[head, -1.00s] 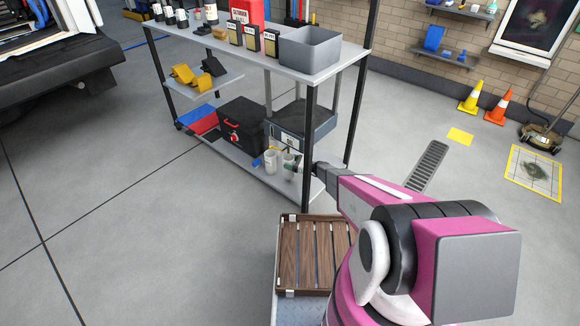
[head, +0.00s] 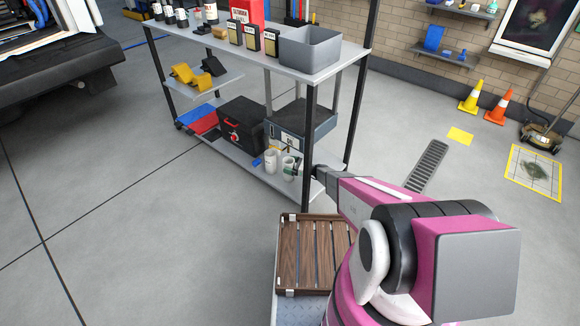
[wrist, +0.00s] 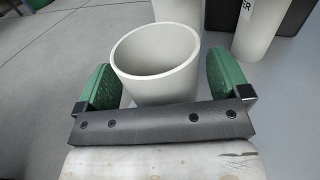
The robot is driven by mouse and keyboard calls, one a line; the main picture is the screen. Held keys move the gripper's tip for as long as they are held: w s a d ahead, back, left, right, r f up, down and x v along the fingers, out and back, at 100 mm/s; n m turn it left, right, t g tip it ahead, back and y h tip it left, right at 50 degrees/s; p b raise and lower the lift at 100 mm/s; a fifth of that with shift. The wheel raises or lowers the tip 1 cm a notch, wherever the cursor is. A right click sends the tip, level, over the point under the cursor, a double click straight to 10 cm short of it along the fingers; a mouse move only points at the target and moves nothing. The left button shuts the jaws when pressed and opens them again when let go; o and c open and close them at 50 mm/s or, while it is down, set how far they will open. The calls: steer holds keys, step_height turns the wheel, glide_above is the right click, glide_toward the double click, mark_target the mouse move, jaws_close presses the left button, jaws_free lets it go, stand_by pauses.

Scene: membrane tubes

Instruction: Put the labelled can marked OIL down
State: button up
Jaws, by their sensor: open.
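A hollow white can (wrist: 155,65) stands between the two green finger pads of my gripper (wrist: 160,82) in the wrist view. The pads are spread, one on each side of it, and gaps show beside its wall. Its outer face shows no readable label from here, so I cannot read OIL on it. In the head view, my gripper (head: 298,168) is at the right end of the rack's bottom shelf, beside small white cans (head: 271,161).
A second white can (wrist: 258,28), its label ending in "ER", stands at the upper right of the wrist view. Another stands behind the near can. A black toolbox (head: 241,125) is further left on the shelf (head: 250,166). A rack post (head: 308,150) stands close to my gripper.

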steer(key=v, duration=1.2)
steer(key=shift+r, duration=0.2)
stand_by(0.8)
